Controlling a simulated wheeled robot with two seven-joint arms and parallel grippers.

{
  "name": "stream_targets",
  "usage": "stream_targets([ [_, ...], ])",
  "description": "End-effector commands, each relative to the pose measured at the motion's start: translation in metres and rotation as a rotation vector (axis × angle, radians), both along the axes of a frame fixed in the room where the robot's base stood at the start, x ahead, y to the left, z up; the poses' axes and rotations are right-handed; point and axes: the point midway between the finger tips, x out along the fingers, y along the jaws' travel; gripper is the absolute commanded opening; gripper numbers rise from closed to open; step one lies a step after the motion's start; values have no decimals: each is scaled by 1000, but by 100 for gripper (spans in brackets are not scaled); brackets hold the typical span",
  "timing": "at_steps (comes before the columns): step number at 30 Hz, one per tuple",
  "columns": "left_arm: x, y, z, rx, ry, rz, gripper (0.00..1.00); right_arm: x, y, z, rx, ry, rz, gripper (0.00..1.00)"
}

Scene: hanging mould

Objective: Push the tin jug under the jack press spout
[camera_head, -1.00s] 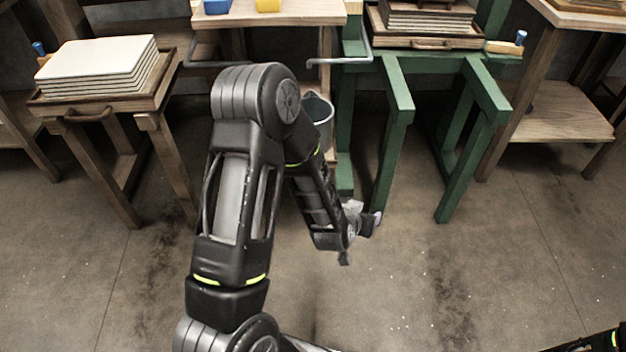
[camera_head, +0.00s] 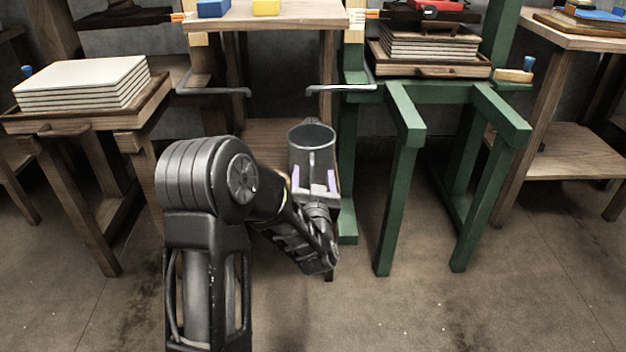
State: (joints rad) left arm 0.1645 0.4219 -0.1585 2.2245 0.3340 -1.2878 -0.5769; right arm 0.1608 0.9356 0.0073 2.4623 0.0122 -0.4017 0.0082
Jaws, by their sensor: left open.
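The tin jug (camera_head: 311,140) is a grey metal vessel with an open top, standing upright on the low wooden shelf (camera_head: 262,135) between the bench legs. Its handle faces me. My left gripper (camera_head: 314,180) is open, with its purple-lined fingertips pointing at the jug, one on each side of the handle. I cannot tell whether the fingers touch the jug. My left arm hides part of the shelf front. I cannot make out a jack press spout. My right gripper is out of view.
A green frame (camera_head: 405,120) stands just right of the jug, carrying a tray of stacked boards (camera_head: 430,45). Grey metal bars (camera_head: 215,92) stick out above the shelf. A stack of white-topped boards (camera_head: 85,80) stands at left. The floor in front is clear.

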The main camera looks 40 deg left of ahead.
Motion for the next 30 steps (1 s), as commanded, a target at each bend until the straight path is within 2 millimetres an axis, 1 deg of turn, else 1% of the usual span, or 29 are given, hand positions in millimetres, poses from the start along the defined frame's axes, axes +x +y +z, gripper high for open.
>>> stream_targets([
  [5, 10, 8, -2, 0, -2, 1, 66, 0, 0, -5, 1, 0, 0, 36],
  [15, 49, 37, -3, 1, -1, 0, 66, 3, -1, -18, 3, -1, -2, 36],
  [18, 57, 43, -2, 0, 0, -1, 66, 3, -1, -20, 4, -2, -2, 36],
  [22, 61, 46, -1, -1, 1, -2, 66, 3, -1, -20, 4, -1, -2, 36],
  [29, 61, 46, -1, -1, 1, -2, 66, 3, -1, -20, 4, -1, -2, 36],
  [30, 61, 46, -1, -1, 1, -2, 63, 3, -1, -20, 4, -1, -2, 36],
])
